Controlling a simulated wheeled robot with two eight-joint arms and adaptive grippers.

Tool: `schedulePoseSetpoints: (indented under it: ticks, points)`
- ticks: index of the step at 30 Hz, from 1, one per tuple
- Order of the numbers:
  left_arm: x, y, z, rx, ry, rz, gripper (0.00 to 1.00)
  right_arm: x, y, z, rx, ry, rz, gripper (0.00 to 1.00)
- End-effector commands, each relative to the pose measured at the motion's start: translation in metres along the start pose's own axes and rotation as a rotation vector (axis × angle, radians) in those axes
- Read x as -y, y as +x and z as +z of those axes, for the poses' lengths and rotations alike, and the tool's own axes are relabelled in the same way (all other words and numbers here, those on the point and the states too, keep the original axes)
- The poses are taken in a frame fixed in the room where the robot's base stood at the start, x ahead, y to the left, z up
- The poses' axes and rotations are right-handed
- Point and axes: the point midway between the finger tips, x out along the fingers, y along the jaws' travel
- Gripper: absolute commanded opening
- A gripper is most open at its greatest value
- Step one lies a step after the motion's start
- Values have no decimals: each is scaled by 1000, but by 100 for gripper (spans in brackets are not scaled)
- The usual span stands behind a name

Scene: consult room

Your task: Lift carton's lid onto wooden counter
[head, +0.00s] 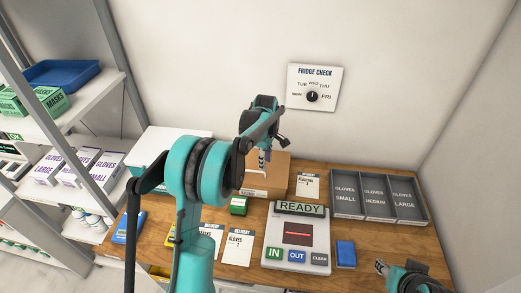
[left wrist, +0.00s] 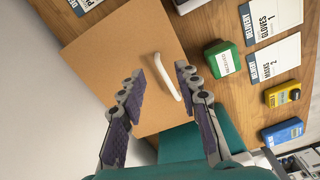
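The carton (head: 257,190) is a brown box on the wooden counter (head: 345,266), partly hidden behind my left arm in the head view. Its flat brown lid (left wrist: 98,52) fills much of the left wrist view and has a white bar handle (left wrist: 168,77). My left gripper (left wrist: 157,76) is open above the lid, with the handle between its spread fingers, nearer the right finger. It also shows over the carton in the head view (head: 264,162). I cannot tell whether the fingers touch anything. My right gripper (head: 380,266) is low at the counter's right front, apart from the carton.
A scanner console (head: 297,256) reading READY stands mid-counter, with a blue box (head: 346,254) beside it. Grey glove trays (head: 376,197) stand at the back right. A green box (head: 238,206) and delivery cards (head: 238,247) lie near the carton. A white box (head: 165,143) stands left.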

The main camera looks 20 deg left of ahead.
Motion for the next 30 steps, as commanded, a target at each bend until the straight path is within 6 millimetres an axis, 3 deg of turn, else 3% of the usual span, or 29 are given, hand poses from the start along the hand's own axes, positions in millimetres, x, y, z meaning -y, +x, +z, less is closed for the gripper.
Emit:
schedulePoseSetpoints:
  ticks: [5,21,30]
  points:
    - [-9,10,-6,4,-75,-28,33,0,-10,-6,1,0,0,40]
    - [-6,81,-2,4,-79,-29,33,0,-5,-3,0,0,0,40]
    - [-6,85,-2,4,-78,-29,33,0,-5,-4,0,0,0,40]
